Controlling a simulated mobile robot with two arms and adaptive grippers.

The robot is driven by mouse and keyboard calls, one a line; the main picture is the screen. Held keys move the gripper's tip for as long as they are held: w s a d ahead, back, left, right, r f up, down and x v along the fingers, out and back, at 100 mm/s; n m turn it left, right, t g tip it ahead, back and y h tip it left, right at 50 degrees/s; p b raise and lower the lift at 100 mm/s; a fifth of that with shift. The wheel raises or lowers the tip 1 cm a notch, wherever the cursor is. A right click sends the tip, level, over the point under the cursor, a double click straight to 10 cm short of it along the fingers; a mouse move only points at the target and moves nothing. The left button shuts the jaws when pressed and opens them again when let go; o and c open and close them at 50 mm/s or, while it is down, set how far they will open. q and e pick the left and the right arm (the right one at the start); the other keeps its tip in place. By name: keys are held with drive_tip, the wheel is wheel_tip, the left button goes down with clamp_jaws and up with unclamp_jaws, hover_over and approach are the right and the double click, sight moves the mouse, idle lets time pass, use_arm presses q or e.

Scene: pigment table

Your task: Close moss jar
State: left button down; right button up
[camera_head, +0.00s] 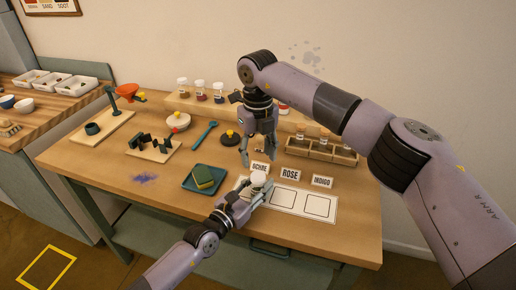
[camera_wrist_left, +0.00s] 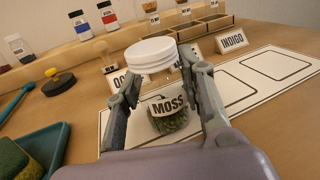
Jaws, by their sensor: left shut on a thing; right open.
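The moss jar (camera_wrist_left: 169,120) is a small clear jar with green contents and a MOSS label, seen in the left wrist view. A white lid (camera_wrist_left: 150,54) sits at its top; I cannot tell whether it is fully seated. My left gripper (camera_wrist_left: 158,82) has one finger on each side of the jar and is shut on it. In the head view my left gripper (camera_head: 252,190) is at the left end of the white mat, with the white lid (camera_head: 259,178) between its fingers. My right gripper (camera_head: 258,158) is open and empty, pointing down just behind the jar.
The white mat (camera_head: 331,203) has empty outlined squares to the right, behind which stand ROSE (camera_head: 290,174) and INDIGO (camera_head: 322,181) cards. A teal tray (camera_head: 188,184) with a sponge (camera_head: 203,175) lies left. A wooden rack (camera_head: 312,152) with jars stands behind.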

sight(258, 175)
drive_tip(key=n, duration=0.3)
drive_tip(key=shift+r+n, duration=0.4)
drive_tip(key=n, duration=0.4)
drive_tip(key=shift+r+n, duration=0.3)
drive_tip(key=shift+r, duration=0.1)
drive_tip(key=shift+f, duration=4.05)
drive_tip(key=shift+c, duration=0.6)
drive_tip(key=c, duration=1.1)
clamp_jaws()
